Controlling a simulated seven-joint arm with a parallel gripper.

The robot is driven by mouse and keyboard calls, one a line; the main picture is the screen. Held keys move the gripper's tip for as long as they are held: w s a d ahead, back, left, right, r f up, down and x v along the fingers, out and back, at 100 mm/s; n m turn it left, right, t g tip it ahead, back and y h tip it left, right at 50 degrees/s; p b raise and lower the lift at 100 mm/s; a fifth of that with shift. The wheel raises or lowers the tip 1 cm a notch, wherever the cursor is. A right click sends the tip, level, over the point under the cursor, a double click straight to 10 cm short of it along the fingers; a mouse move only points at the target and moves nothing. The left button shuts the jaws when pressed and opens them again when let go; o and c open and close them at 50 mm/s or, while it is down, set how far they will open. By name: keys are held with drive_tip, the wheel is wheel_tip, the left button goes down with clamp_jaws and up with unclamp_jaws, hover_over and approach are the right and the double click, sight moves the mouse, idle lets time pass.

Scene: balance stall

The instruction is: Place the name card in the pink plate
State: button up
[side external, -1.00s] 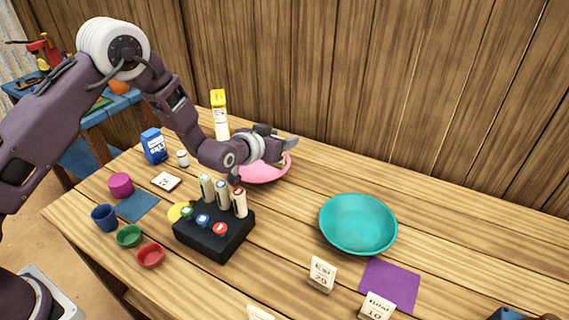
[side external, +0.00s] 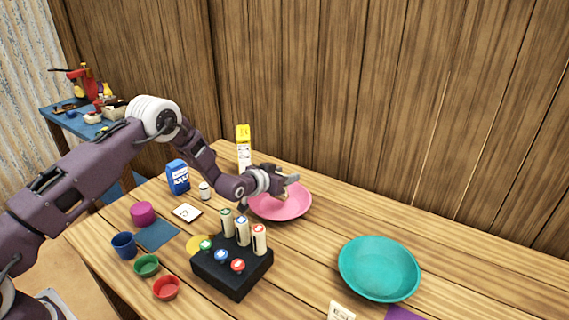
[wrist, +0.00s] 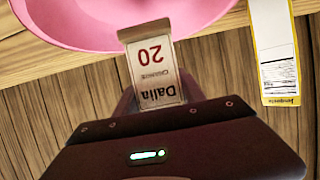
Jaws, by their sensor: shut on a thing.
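The pink plate (side external: 292,209) lies on the wooden table near the back wall, and its rim fills the top left of the wrist view (wrist: 60,22). My gripper (side external: 287,182) is above the plate. It is shut on a white name card reading "Dalia 20" (wrist: 155,75). In the wrist view the card looks upside down, with its far end overlapping the plate's rim. In the side view the card is hard to make out, and its height above the plate is unclear.
A black block (side external: 232,278) with several upright tubes and coloured pieces stands in front. A teal plate (side external: 380,268) is at the right. Small bowls and a blue packet (side external: 178,177) are at the left.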

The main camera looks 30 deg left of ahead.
drive_tip(key=shift+f, duration=1.2)
drive_tip(key=o, duration=1.4)
drive_tip(key=shift+o, duration=0.2)
drive_tip(key=shift+r, duration=0.1)
wheel_tip(320, 180, up, 7)
